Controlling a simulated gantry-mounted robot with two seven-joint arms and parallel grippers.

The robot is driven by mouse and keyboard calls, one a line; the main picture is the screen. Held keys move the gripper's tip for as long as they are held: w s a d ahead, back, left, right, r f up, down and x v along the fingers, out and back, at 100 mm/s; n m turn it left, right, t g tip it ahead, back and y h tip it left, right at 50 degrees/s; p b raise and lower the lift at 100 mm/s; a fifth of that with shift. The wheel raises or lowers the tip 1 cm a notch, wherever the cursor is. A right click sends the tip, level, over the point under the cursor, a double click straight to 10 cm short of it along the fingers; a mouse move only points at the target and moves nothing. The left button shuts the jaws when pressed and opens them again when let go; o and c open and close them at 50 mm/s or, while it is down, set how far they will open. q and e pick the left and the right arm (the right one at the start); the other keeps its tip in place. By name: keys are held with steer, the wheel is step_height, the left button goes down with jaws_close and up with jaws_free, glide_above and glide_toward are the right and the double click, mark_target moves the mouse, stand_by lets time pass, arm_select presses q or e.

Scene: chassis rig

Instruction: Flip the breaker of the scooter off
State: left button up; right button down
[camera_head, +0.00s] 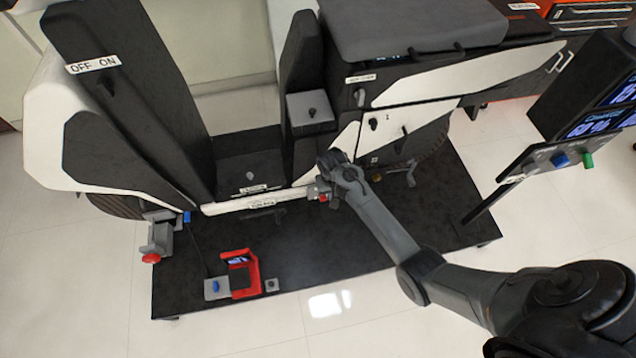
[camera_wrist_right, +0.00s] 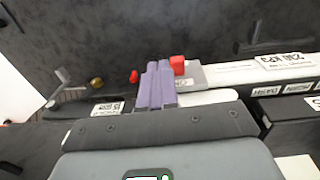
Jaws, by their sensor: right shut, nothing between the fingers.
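The scooter (camera_head: 255,205) stands on a black platform. A small grey housing with a red part, which looks like the breaker (camera_head: 322,196), sits at the right end of the scooter's low white side rail. In the right wrist view the breaker's red block (camera_wrist_right: 178,65) is just right of my fingers, with a partly hidden label below it. My right gripper (camera_head: 323,184) is shut and empty, close beside the breaker; I cannot tell whether they touch. Its purple fingers (camera_wrist_right: 155,86) lie together in the wrist view. The breaker's exact lever position is unclear. My left gripper is out of view.
A red device (camera_head: 242,273) lies at the platform's front edge, and a red-knobbed grey fixture (camera_head: 152,243) is at its left. A screen panel with blue and green knobs (camera_head: 573,160) stands at right. The platform's front middle is clear.

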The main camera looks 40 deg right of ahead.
step_height(320, 180, up, 8)
steer(key=t+p, duration=0.1)
steer(key=p, duration=0.1)
glide_above(323, 197)
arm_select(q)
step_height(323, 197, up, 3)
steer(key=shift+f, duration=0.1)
arm_select(e)
steer(key=shift+w+d+f, duration=0.1)
steer(key=shift+w+d, duration=0.05)
steer(key=shift+w, duration=0.2)
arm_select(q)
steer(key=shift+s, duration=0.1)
arm_select(e)
steer(key=shift+f, duration=0.1)
step_height(323, 197, down, 12)
steer(key=b, duration=0.6)
steer(key=shift+f+b, duration=0.2)
steer(key=shift+b, duration=0.2)
steer(key=shift+s+a+f, duration=0.2)
steer(key=shift+s+f, duration=0.2)
steer(key=shift+f, duration=0.15)
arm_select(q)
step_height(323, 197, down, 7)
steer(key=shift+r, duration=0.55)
arm_select(e)
steer(key=shift+s+t, duration=0.1)
steer(key=shift+t, duration=0.2)
